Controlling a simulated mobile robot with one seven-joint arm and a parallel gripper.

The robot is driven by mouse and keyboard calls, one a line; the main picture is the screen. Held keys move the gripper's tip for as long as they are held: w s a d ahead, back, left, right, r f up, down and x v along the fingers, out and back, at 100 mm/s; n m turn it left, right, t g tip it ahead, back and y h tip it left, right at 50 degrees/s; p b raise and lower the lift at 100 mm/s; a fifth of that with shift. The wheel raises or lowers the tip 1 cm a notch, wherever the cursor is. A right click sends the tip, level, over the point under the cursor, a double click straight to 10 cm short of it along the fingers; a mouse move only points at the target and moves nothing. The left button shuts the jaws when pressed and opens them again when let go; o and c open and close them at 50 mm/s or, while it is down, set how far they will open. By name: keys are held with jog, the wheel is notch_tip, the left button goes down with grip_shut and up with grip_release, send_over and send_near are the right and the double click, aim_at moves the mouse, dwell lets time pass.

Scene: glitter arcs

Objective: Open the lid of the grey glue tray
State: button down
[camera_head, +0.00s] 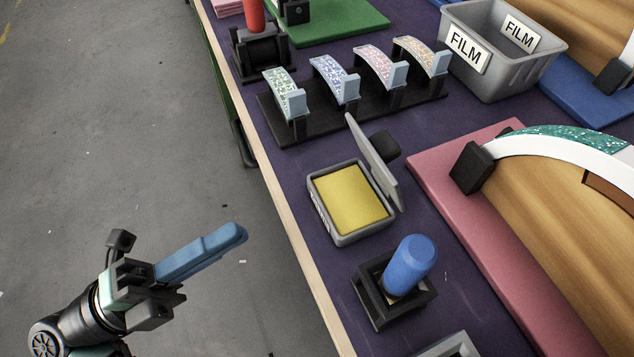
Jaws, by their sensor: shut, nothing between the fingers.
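The grey glue tray (364,236) stands on the purple table top, right of the picture's middle. Its lid (372,160) is raised and tilted back on the tray's right side, so the yellow pad (350,198) inside is fully exposed. A dark knob (384,145) shows on the lid's far side. My gripper (240,233) has blue fingers, which are shut and empty. It is over the grey floor, left of the table edge and apart from the tray and the lid.
A blue cylinder in a black holder (376,313) stands just in front of the tray. A black rack (330,124) with several glitter arcs is behind it. A pink board (460,170) with a large wooden arc lies to the right. The floor (130,120) around my gripper is clear.

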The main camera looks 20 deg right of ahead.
aim_at(369, 154)
jog(key=p+x, duration=0.4)
jog(key=x, duration=1)
jog(key=shift+s, duration=0.1)
jog(key=shift+r, duration=0.15)
